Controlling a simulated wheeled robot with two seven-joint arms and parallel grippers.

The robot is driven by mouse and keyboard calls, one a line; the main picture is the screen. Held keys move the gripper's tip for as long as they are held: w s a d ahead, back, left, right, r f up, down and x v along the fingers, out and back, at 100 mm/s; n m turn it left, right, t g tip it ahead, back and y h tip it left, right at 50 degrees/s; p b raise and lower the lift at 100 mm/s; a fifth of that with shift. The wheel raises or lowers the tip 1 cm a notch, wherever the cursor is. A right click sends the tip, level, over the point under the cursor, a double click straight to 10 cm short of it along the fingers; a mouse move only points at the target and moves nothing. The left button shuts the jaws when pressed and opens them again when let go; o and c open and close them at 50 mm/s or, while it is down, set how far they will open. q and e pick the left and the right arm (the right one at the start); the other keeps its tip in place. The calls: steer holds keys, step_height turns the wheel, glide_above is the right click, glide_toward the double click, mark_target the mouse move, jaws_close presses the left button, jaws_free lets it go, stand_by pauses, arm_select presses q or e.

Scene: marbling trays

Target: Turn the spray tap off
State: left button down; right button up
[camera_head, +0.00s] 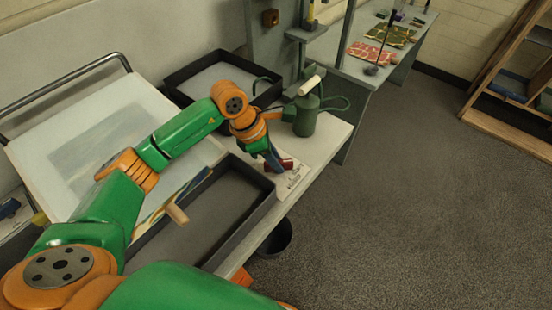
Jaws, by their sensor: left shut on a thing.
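The red piece sits on a pale plate (293,183) with dark marks too small to read. The fingers hide part of the red piece, so I cannot tell which way it is turned. My right gripper is not in view.
The green can (305,118) stands close behind the gripper. A dark tray (257,207) lies in front, another dark tray (179,83) behind. A tilted white board (60,150) is at left. A dark bucket (275,239) stands below the bench edge. The floor at right is clear.

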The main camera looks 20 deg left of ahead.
arm_select(q)
steer(key=n+b, duration=0.1)
steer(key=n, duration=0.1)
steer(key=n+t+y+b, duration=0.1)
steer(key=n, duration=0.1)
steer(key=shift+s+d+f+n+t, duration=0.1)
steer(key=shift+n+t, duration=0.2)
steer(key=shift+n, duration=0.1)
steer(key=shift+d+n+t+y+b, duration=0.15)
steer(key=shift+n+y+b, duration=0.3)
steer(key=shift+n, duration=0.45)
steer(key=shift+a+n+t+y+b, duration=0.2)
steer(key=shift+n+b, duration=0.3)
steer(key=shift+n, duration=0.4)
steer(key=c, duration=0.7)
jaws_free()
steer(key=shift+r, duration=0.2)
steer(key=v, duration=0.3)
steer(key=b+v, duration=0.1)
steer(key=v, duration=0.3)
steer(key=shift+d, duration=0.2)
